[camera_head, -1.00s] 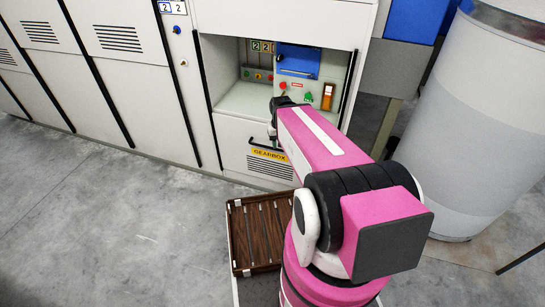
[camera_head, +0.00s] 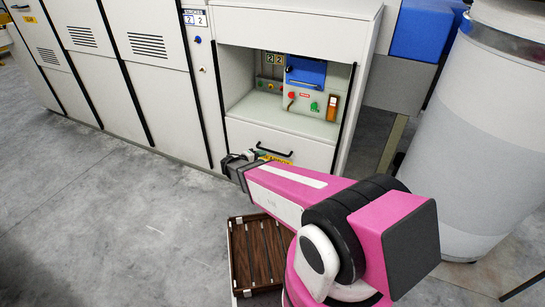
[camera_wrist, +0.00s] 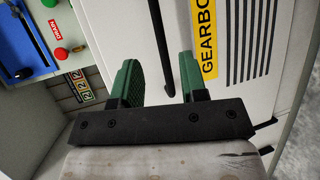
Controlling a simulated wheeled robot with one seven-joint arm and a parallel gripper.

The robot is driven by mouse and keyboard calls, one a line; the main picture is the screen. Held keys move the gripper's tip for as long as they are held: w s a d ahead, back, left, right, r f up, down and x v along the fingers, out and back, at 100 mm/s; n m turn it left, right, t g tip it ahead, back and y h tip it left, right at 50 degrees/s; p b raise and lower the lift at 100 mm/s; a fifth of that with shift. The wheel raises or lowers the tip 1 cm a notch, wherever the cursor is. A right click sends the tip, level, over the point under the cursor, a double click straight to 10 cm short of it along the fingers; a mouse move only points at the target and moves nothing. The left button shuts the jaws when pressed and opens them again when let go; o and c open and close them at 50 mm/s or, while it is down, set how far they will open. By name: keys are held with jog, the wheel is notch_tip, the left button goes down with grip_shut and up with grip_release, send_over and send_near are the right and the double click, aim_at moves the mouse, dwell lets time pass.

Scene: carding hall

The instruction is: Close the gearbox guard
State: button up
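The gearbox guard (camera_head: 285,143) is a white panel below the open recess of the machine. It has a black bar handle (camera_head: 273,152) and a yellow GEARBOX label (camera_head: 279,160), partly hidden by my arm. The guard (camera_wrist: 235,95), its handle (camera_wrist: 160,40) and label (camera_wrist: 208,38) also show in the wrist view, turned sideways. My gripper (camera_wrist: 157,78) is open, its two green fingers apart. One end of the handle appears between them; I see no grip and cannot tell the depth gap. In the head view my gripper (camera_head: 243,160) is near the handle's left end.
The recess (camera_head: 270,110) above the guard holds buttons and a blue panel (camera_head: 305,71) with a handle. A brown slatted crate (camera_head: 240,262) lies low before the machine. A large pale drum (camera_head: 480,130) stands at right. The floor (camera_head: 110,220) at left is clear.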

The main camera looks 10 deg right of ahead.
aim_at(274, 152)
jog(key=shift+n+t, duration=0.4)
jog(key=shift+t, duration=0.3)
jog(key=x, duration=0.6)
jog(key=w+x, duration=0.1)
jog(key=x, duration=0.2)
jog(key=shift+w+a+f, duration=0.1)
jog(key=shift+f, duration=0.2)
grip_shut()
